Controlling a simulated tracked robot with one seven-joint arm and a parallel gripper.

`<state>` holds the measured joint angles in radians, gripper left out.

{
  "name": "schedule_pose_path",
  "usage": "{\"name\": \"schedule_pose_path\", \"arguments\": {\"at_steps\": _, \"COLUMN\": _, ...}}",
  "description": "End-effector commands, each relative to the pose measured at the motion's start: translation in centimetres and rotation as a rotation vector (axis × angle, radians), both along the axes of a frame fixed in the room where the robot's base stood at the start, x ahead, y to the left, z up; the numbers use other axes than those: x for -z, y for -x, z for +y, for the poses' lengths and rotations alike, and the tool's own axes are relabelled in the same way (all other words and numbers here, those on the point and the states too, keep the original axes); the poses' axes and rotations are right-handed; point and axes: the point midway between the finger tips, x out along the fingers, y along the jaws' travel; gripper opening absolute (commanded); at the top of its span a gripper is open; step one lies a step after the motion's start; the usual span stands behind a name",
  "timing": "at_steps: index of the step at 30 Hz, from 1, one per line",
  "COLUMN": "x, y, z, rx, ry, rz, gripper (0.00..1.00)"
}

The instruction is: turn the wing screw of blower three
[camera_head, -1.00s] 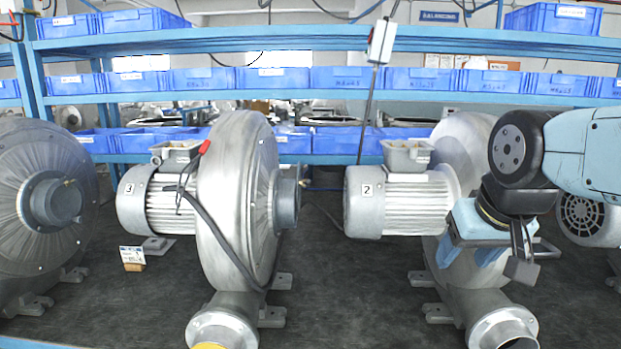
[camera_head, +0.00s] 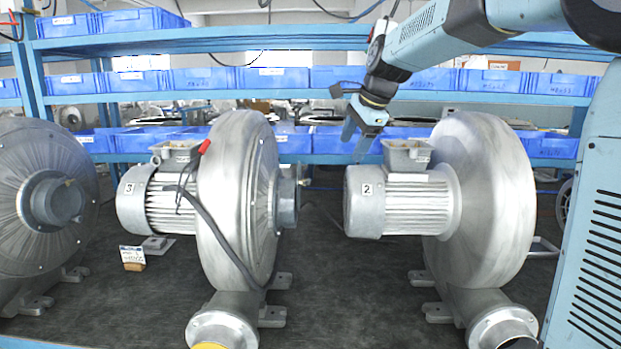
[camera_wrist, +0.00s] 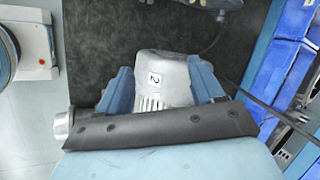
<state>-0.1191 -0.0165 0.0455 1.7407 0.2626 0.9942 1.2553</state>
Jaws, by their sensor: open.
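Blower three (camera_head: 238,190) is a silver blower with a motor labelled 3, standing left of the middle. Its grey inlet stub (camera_head: 286,203) faces right. A small piece sticks out at the stub's right side, too small to tell for sure as the wing screw. My gripper (camera_head: 358,142) hangs in the gap to the right of blower three, higher than the stub and apart from it, close above the left end of blower two's motor. It is open and empty. In the wrist view my gripper (camera_wrist: 158,66) has its two blue fingers apart, with the motor labelled 2 (camera_wrist: 165,82) beyond them.
Blower two (camera_head: 480,200) stands to the right. Another blower (camera_head: 45,210) is at the far left. A dark cable with a red end (camera_head: 205,147) runs over blower three. A small sign (camera_head: 132,257) stands on the dark bench. Shelves with blue bins (camera_head: 275,79) run behind.

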Motion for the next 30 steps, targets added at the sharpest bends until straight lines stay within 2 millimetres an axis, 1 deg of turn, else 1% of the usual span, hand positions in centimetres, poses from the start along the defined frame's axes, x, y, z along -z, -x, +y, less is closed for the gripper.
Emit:
{"name": "schedule_pose_path", "arguments": {"at_steps": 1, "x": 0.3, "y": -1.8, "z": 1.0, "rx": 0.041, "ry": -0.034, "rz": 0.025, "gripper": 0.67}}
{"name": "schedule_pose_path", "arguments": {"at_steps": 3, "x": 0.4, "y": -3.9, "z": 2.3, "rx": 0.104, "ry": -0.082, "rz": 0.056, "gripper": 0.67}}
{"name": "schedule_pose_path", "arguments": {"at_steps": 6, "x": 0.7, "y": -6.2, "z": 3.8, "rx": 0.179, "ry": -0.139, "rz": 0.098, "gripper": 0.67}}
{"name": "schedule_pose_path", "arguments": {"at_steps": 9, "x": 1.0, "y": -7.9, "z": 4.8, "rx": 0.234, "ry": -0.18, "rz": 0.13, "gripper": 0.67}}
{"name": "schedule_pose_path", "arguments": {"at_steps": 12, "x": 1.2, "y": -8.8, "z": 5.5, "rx": 0.267, "ry": -0.203, "rz": 0.148, "gripper": 0.67}}
{"name": "schedule_pose_path", "arguments": {"at_steps": 17, "x": 1.8, "y": -9.4, "z": 6.0, "rx": 0.283, "ry": -0.215, "rz": 0.158, "gripper": 0.67}}
{"name": "schedule_pose_path", "arguments": {"at_steps": 23, "x": 4.3, "y": -10.2, "z": 7.1, "rx": 0.281, "ry": -0.213, "rz": 0.159, "gripper": 0.67}}
{"name": "schedule_pose_path", "arguments": {"at_steps": 30, "x": 8.0, "y": -11.6, "z": 8.6, "rx": 0.281, "ry": -0.213, "rz": 0.159, "gripper": 0.67}}
